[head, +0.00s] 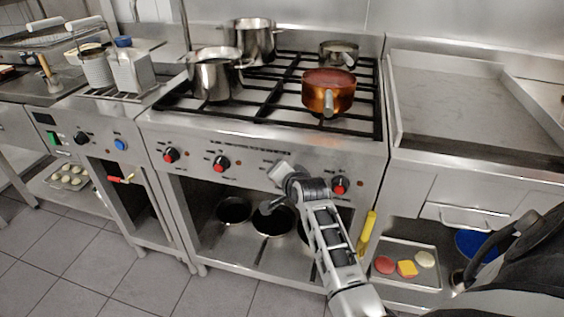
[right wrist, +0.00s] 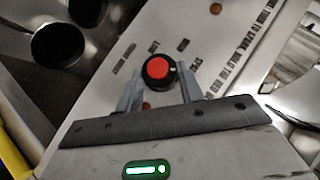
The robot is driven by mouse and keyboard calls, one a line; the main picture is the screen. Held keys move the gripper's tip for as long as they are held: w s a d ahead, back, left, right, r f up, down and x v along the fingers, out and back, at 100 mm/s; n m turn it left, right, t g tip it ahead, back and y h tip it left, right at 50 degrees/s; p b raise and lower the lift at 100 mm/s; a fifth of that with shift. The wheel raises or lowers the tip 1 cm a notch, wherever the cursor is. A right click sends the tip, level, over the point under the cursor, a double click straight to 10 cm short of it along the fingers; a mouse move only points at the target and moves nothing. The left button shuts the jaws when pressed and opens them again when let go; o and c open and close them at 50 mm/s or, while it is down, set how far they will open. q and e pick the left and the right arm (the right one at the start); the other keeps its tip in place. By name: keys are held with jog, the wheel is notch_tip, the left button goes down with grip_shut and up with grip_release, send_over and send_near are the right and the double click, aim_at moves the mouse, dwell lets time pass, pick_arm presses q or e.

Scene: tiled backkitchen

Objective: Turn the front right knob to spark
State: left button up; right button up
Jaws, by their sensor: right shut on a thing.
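A row of red-centred black knobs sits on the stove's front panel (head: 250,160). My right gripper (head: 282,172) is at this panel, between a knob (head: 221,163) on its left and the rightmost visible knob (head: 340,185). In the right wrist view a red knob with a black rim (right wrist: 159,71) lies between the two fingers of my right gripper (right wrist: 160,90), which are shut on it. Printed labels surround this knob, which the gripper hides in the head view. My left gripper is not in view.
A copper pot (head: 328,92) and steel pots (head: 215,75) stand on the burner grates above the panel. Pans (head: 272,220) lie on the shelf below. A yellow handle (head: 366,234) is right of my right forearm. A food tray (head: 407,263) sits at lower right.

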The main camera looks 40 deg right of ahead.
jog(key=shift+r+g+p, duration=0.1)
jog(key=shift+g+p, duration=0.2)
jog(key=shift+p, duration=0.4)
jog(key=shift+n, duration=0.3)
jog(key=o, duration=1)
